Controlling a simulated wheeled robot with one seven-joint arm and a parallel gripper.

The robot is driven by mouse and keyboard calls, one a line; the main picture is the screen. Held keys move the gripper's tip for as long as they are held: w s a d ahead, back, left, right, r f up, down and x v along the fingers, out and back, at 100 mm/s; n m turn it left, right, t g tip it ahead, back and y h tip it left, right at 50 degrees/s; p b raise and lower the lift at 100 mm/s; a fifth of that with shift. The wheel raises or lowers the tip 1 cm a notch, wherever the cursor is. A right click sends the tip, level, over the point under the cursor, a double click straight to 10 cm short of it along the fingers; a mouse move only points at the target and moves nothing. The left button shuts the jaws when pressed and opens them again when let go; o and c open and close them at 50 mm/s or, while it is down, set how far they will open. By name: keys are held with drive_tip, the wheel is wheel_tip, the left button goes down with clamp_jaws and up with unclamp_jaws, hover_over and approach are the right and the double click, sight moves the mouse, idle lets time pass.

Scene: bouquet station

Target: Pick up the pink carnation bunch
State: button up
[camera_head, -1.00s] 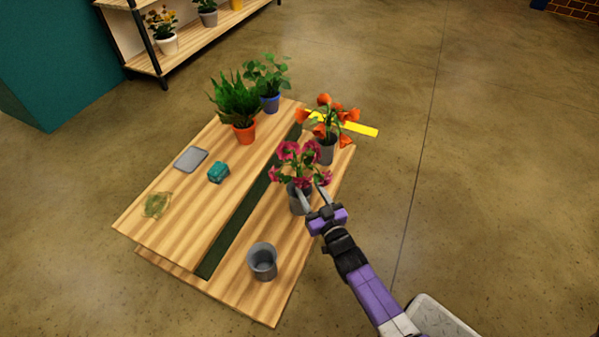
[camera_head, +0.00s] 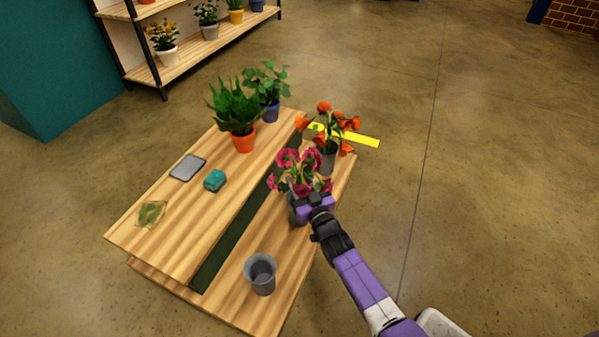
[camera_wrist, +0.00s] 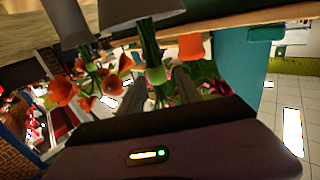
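The pink carnation bunch (camera_head: 297,168) stands in a grey pot on the lower front board of the table. Its green stems (camera_wrist: 148,42) rise from the pot in the wrist view, where the picture looks inverted. My gripper (camera_head: 312,202) is at the near side of the bunch and hides much of its pot in the head view. In the wrist view my gripper (camera_wrist: 159,88) shows two grey fingers apart, one on each side of the stems. I cannot see whether either finger touches them.
Orange flowers (camera_head: 331,126) in a grey pot stand close behind the bunch. An empty grey pot (camera_head: 260,274) stands nearer. A teal block (camera_head: 214,180), a grey tablet (camera_head: 188,168) and potted plants (camera_head: 236,108) are on the upper board.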

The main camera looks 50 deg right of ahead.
clamp_jaws()
